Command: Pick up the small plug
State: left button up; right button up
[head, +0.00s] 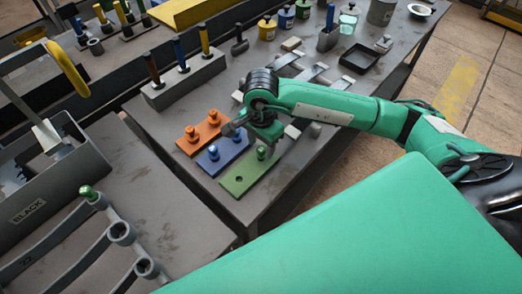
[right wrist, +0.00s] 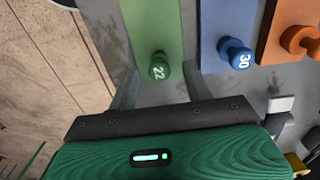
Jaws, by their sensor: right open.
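The small green plug marked 22 (right wrist: 159,66) stands on a green plate (right wrist: 150,20). My left gripper is not in view.
A blue plate (head: 213,165) with a plug marked 30 (right wrist: 235,54) and an orange plate (head: 190,145) with two plugs stand beside the green plate. A grey rack (head: 120,232) with a green-topped plug (head: 88,193) is at left. A black tray (head: 360,58) lies farther back.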

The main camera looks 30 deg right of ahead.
aim_at(261, 149)
notch_tip(261, 149, down, 2)
jog(key=shift+f+p, duration=0.1)
jog(key=shift+p, duration=0.2)
jog(key=shift+f, duration=0.4)
jog(key=c, duration=0.9)
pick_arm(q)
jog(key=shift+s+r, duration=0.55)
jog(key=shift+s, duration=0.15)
pick_arm(e)
jog(key=shift+r, duration=0.1)
